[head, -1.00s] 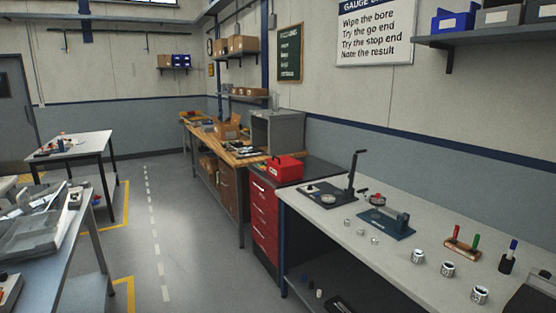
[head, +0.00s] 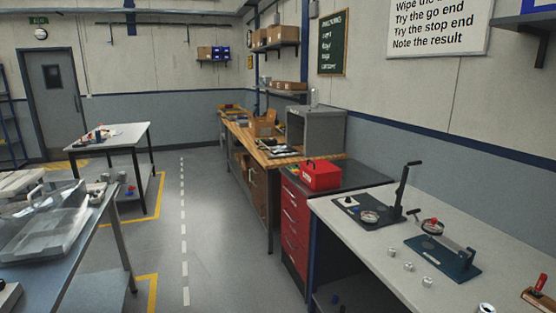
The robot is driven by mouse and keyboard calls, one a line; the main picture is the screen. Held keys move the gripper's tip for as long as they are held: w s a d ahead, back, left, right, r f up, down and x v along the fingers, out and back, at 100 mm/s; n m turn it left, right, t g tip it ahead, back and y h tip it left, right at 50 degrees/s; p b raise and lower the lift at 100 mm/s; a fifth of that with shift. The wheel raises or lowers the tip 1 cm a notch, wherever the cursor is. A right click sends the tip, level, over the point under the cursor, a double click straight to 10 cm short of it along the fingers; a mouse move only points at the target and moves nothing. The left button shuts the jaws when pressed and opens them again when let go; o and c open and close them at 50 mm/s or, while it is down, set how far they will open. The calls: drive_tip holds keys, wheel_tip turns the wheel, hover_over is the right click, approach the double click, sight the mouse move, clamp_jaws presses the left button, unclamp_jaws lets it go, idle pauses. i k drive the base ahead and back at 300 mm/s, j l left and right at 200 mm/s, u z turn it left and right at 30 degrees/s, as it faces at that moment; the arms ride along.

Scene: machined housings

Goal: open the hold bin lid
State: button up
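A clear, greyish lidded bin (head: 48,238) stands on the metal-topped table at the left edge of the head view. It may be the hold bin, but I can read no label on it. Its clear sloping top seems to be down over it, though I cannot tell for sure. Part of the bin is cut off by the left edge of the picture. My gripper is not in view.
The left table (head: 88,246) stands beside an open floor aisle with a dashed white line (head: 184,240). A white-topped table (head: 118,138) is farther back. On the right are a red drawer cabinet (head: 296,226) and a bench (head: 365,250) with gauges and small metal parts.

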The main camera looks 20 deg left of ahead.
sight(320, 167)
drive_tip(key=i+j+u, duration=0.15)
drive_tip(key=i+u, duration=1)
drive_tip(key=k+l, duration=0.05)
drive_tip(key=k, duration=0.05)
